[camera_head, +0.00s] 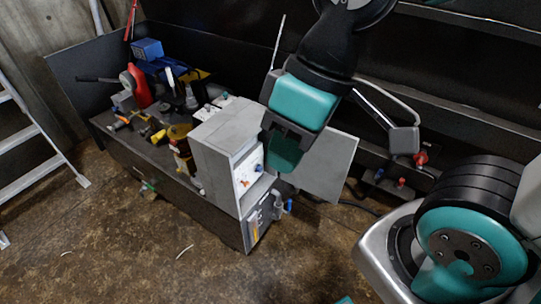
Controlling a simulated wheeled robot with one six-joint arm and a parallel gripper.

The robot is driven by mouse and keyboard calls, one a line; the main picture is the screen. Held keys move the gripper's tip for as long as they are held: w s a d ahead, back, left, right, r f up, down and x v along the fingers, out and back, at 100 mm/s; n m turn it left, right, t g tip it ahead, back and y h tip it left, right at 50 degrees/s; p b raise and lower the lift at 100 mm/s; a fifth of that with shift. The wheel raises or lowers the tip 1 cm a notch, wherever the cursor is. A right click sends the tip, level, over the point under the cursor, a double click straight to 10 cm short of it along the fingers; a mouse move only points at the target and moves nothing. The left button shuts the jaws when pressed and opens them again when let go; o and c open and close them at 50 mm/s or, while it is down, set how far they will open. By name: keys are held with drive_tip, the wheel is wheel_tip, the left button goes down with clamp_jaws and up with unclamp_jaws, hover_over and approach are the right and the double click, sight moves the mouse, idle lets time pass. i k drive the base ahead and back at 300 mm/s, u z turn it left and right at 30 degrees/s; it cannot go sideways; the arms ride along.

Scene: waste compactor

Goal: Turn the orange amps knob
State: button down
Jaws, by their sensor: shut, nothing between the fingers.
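The small orange knob (247,183) sits on the white panel (243,165) inside the open grey control box (220,146). It is tiny in this view, so I cannot tell which way it points. A small blue knob (258,170) is beside it. My teal and black gripper (284,155) hangs in front of the box opening, above and to the right of the orange knob and apart from it. The gripper is shut and empty. It hides the upper right part of the box.
The box's grey door (330,165) stands open behind and right of my gripper. A dark bench (150,165) with tools, a red bottle (139,86) and a blue tool (148,50) extends left. A ladder (25,135) leans far left. The brown floor (130,245) in front is mostly clear.

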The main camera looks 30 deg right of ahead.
sight(246, 184)
drive_tip(key=z, duration=0.05)
drive_tip(key=k, duration=1.25)
drive_tip(key=z, duration=0.7)
drive_tip(key=i, duration=1.45)
drive_tip(key=u, duration=0.6)
